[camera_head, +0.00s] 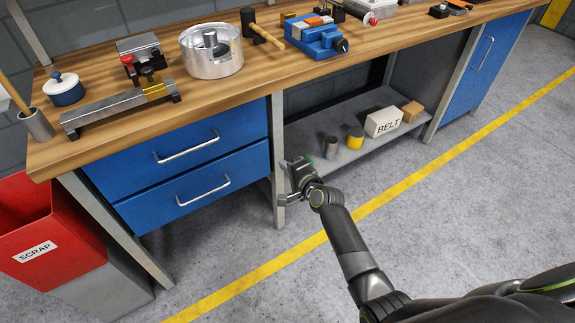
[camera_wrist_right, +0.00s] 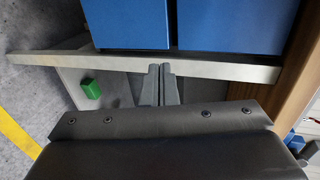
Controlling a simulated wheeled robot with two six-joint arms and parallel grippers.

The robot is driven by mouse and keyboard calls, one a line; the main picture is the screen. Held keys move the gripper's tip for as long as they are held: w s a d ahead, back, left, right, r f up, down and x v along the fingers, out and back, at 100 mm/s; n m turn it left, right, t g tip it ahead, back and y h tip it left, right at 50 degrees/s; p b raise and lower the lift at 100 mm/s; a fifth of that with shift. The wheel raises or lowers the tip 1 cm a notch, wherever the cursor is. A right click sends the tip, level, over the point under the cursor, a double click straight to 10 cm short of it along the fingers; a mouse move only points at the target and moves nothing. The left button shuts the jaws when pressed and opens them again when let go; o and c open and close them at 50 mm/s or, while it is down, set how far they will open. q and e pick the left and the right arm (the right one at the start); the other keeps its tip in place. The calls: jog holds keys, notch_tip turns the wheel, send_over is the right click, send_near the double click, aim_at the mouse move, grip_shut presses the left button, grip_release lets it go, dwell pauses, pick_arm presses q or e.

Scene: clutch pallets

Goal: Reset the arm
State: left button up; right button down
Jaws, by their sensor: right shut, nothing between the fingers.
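My right arm (camera_head: 345,235) reaches from the lower right towards the front of the workbench. My right gripper (camera_head: 284,198) is in front of the bench leg beside the blue drawers, below the worktop. In the right wrist view its two fingers (camera_wrist_right: 160,82) are together, with nothing between them. The fingertips overlap a light frame bar (camera_wrist_right: 130,61) in that picture; whether they touch it I cannot tell. My left gripper is not in view.
The wooden worktop (camera_head: 260,75) carries a metal pot (camera_head: 211,65), a blue vise (camera_head: 312,40) and a mallet. The lower shelf (camera_head: 345,153) holds a BELT box (camera_head: 383,122). A red SCRAP bin (camera_head: 45,235) stands left. A green block (camera_wrist_right: 91,88) shows in the wrist view. Open floor lies right.

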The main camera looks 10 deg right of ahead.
jog(key=shift+s+d+r, duration=0.1)
jog(key=shift+s, duration=0.2)
jog(key=s+d+f+n+g+h+p, duration=0.2)
jog(key=s+d+f+n+g, duration=0.15)
jog(key=s+f, duration=0.7)
jog(key=s+d+f+n+g+h+p, duration=0.25)
jog(key=s+d+f, duration=0.25)
jog(key=s+f, duration=0.5)
pick_arm(q)
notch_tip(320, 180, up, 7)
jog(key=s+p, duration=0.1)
jog(key=p, duration=0.2)
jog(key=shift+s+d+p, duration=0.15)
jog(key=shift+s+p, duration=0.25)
pick_arm(e)
jog(key=s+d+f+n+g, duration=0.2)
jog(key=s+f, duration=0.1)
jog(key=s, duration=0.8)
jog(key=s+d+f+n+g, duration=0.2)
jog(key=s+d+f+n, duration=0.1)
jog(key=s, duration=0.9)
jog(key=s+d+f+n+g+h, duration=0.1)
jog(key=s+d+f+n+g, duration=0.1)
jog(key=s, duration=0.9)
notch_tip(320, 180, down, 3)
jog(key=shift+s+d+r+n+g, duration=0.15)
jog(key=shift+s+n+g, duration=0.15)
jog(key=shift+s+n, duration=0.15)
jog(key=shift+w, duration=0.1)
